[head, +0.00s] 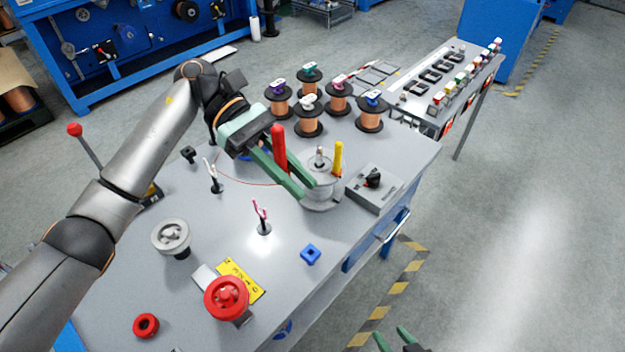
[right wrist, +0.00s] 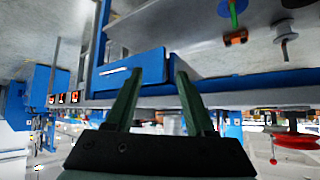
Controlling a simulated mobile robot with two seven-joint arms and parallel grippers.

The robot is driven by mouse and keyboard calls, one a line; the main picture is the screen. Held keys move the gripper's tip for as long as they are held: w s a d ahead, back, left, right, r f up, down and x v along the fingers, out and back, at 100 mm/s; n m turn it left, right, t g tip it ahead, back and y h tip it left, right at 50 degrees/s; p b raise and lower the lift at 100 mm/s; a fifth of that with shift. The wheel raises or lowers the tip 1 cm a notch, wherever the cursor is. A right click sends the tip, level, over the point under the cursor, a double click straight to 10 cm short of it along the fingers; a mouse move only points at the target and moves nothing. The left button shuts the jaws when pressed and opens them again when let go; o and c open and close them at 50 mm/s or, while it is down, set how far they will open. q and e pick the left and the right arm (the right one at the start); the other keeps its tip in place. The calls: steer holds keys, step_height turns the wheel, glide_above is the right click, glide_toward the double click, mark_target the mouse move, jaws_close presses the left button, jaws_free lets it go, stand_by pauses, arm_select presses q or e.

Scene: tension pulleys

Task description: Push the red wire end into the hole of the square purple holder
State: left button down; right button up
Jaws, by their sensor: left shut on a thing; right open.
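A small purple block (head: 278,86) sits on a copper spool at the back. My right gripper (head: 392,338) is open and empty beyond the table edge; it also shows in the right wrist view (right wrist: 152,85).
A grey pulley (head: 322,192) with a yellow rod (head: 338,158) stands by the left fingers. A grey box with a black knob (head: 373,180) is to its right. Several copper spools stand behind. A small wire stand (head: 264,226) and a red knob (head: 227,296) are nearer.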

mark_target(280, 158)
steer(key=w+d+r+n+t+y, duration=0.1)
steer(key=w+r+t+y, duration=0.1)
steer(key=w+r, duration=0.45)
steer(key=w+r+n+t+y, duration=0.2)
steer(key=w+r, duration=0.2)
steer(key=r, duration=0.6)
steer(key=s+a+r+n+g+y, duration=0.1)
steer(key=s+a+r+n+y, duration=0.2)
steer(key=r, duration=0.7)
steer(key=a+r+n+g+y, duration=0.1)
steer(key=a+r+n+y, duration=0.3)
steer(key=r, duration=0.7)
arm_select(q)
steer(key=d+f, duration=0.4)
steer(key=d, duration=0.4)
steer(key=shift+f, duration=0.15)
arm_select(e)
steer(key=shift+m+y, duration=0.3)
steer(key=shift+m, duration=0.6)
steer(key=shift+x, duration=5.6)
steer(key=shift+f, duration=0.1)
